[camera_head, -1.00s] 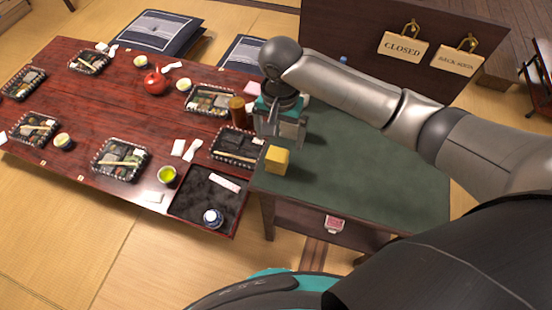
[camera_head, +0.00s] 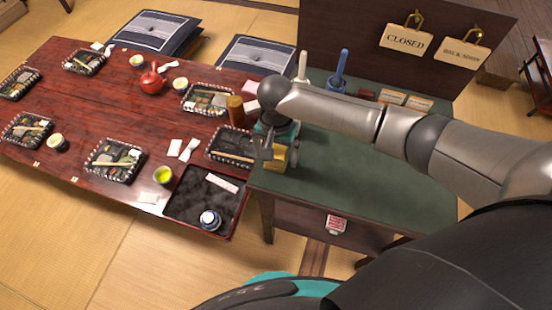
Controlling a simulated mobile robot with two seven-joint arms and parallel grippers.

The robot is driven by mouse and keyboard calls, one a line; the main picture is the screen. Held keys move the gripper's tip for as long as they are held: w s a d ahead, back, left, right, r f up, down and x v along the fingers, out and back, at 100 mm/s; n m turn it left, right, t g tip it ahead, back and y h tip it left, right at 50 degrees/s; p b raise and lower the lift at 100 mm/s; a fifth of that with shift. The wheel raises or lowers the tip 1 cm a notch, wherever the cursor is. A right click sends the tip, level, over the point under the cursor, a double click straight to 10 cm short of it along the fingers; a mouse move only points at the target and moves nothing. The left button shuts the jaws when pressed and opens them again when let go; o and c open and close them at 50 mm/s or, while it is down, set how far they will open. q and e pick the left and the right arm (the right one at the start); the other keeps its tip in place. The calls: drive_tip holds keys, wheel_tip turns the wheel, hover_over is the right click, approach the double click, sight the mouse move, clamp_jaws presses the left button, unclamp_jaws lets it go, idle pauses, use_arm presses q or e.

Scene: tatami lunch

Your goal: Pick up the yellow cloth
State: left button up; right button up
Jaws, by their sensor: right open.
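The yellow cloth (camera_head: 278,158) is a small block-like folded piece on the green top of the side table, near its left front edge. My right gripper (camera_head: 279,155) is low at the cloth, with its fingers around it. The fingers partly cover the cloth, and I cannot tell whether they touch it. The jaws are open. My left gripper is not in view.
The green-topped table (camera_head: 350,185) is clear to the right of the cloth. On the left, a low red table (camera_head: 95,115) holds bento trays, cups and a red teapot (camera_head: 152,82).

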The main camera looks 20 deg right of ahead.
sight(276, 150)
drive_tip(key=shift+c, duration=0.8)
drive_tip(key=c, duration=1.3)
wheel_tip(276, 150, up, 20)
drive_tip(key=p, duration=0.5)
drive_tip(key=shift+c, duration=0.2)
